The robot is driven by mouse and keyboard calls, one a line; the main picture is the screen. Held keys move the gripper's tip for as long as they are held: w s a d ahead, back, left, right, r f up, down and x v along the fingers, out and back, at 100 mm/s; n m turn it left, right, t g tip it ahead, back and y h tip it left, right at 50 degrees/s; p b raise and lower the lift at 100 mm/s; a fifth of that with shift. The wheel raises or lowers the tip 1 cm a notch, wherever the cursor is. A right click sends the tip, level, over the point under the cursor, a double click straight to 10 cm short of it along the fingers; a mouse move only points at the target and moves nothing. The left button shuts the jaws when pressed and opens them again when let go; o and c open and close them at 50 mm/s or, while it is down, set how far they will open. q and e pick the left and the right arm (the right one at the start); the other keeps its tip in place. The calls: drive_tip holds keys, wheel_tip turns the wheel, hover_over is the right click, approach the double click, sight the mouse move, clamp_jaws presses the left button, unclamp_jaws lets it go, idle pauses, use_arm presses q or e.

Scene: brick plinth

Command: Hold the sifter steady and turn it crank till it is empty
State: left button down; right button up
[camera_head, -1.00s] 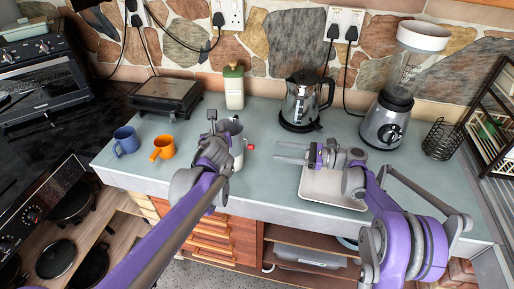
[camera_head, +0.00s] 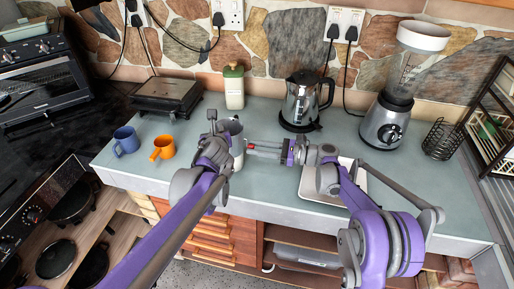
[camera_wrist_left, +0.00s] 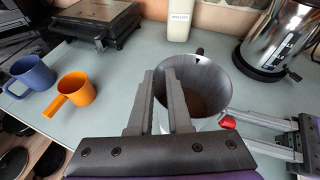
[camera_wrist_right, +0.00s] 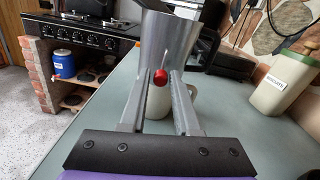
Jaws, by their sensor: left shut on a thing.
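The sifter (camera_wrist_left: 212,90) is a grey metal cup, open at the top, with brown powder inside in the left wrist view. My left gripper (camera_head: 212,114) is shut on its wall. The crank's red knob (camera_wrist_right: 160,77) sticks out from the sifter's side, facing my right gripper. My right gripper (camera_wrist_right: 161,86) is open, with its fingertips on either side of the knob; I cannot tell whether they touch it. The knob also shows in the left wrist view (camera_wrist_left: 228,122). A white mug (camera_wrist_right: 157,102) stands below the sifter, partly hidden by my right fingers.
A blue mug (camera_head: 126,141) and an orange cup (camera_head: 162,147) stand at the left of the counter. A kettle (camera_head: 302,100), a blender (camera_head: 386,120) and a biscuit jar (camera_head: 234,88) stand at the back. A white tray (camera_head: 354,178) lies at the front edge, behind my right arm.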

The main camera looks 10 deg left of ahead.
clamp_jaws()
drive_tip(key=shift+w+n, duration=0.1)
drive_tip(key=shift+n, duration=0.3)
idle(0.4)
drive_tip(key=r+n, duration=0.1)
drive_tip(key=n, duration=0.6)
drive_tip(key=w+r+n, duration=0.1)
drive_tip(key=n, duration=0.6)
drive_tip(key=w+r+n, duration=0.1)
drive_tip(key=r+n, duration=0.1)
drive_tip(key=n, duration=0.4)
drive_tip(key=shift+w+d+r+n+t+h, duration=0.1)
drive_tip(key=shift+w+n+t+h, duration=0.1)
drive_tip(key=shift+n+t+h, duration=0.2)
idle(0.3)
drive_tip(key=shift+o, duration=2.2)
unclamp_jaws()
